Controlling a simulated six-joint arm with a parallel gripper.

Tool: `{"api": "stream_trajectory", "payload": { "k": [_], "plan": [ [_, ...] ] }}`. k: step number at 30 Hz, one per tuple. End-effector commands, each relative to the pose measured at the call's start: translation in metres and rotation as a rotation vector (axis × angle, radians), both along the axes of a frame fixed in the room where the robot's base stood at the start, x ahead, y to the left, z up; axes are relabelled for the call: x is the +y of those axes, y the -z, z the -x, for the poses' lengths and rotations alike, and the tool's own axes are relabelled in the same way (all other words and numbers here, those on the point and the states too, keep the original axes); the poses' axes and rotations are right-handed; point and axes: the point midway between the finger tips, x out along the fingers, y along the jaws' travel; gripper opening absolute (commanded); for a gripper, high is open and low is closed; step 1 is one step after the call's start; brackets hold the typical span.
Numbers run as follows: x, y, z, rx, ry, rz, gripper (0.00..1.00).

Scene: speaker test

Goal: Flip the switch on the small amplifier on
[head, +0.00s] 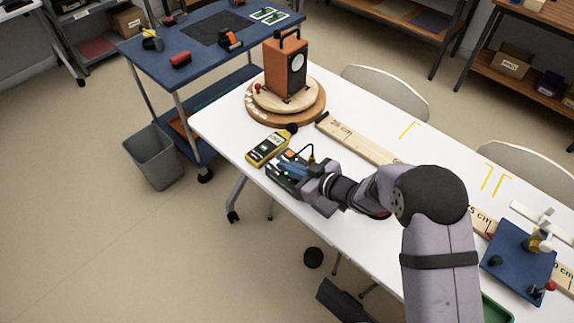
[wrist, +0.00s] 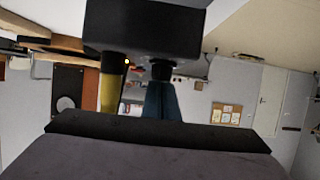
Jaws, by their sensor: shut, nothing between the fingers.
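The small amplifier (head: 284,182) is a dark box on the white table, partly hidden under my gripper in the head view. A small green light shows on it. In the wrist view, which looks upside down, a dark box (wrist: 145,28) that looks like the amplifier fills the top. My gripper (head: 286,164) has blue fingers and is shut and empty, low over the amplifier. In the wrist view the fingertips (wrist: 161,84) are close to a small black part under the box. I cannot tell whether they touch it, or which way the switch sits.
A yellow meter (head: 268,149) lies just left of the amplifier. An orange speaker (head: 286,68) stands on a round wooden turntable (head: 252,108) at the table's far end. A wooden ruler board (head: 352,139) lies behind my gripper. A blue board (head: 518,262) is at the right.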

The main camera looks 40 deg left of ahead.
Motion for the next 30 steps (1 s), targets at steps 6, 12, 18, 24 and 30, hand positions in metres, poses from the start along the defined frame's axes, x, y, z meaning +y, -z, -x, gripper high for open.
{"api": "stream_trajectory", "payload": {
  "k": [6,12,18,24,30],
  "plan": [
    [-0.001,-0.002,0.001,0.003,0.0,0.008,0.0],
    [-0.001,-0.011,0.001,0.002,0.0,0.006,0.0],
    [-0.001,-0.014,0.001,0.002,0.0,0.005,0.0],
    [-0.001,-0.014,0.001,0.002,0.001,0.004,0.0],
    [-0.001,-0.018,0.0,0.002,0.001,0.004,0.0]
  ]
}}
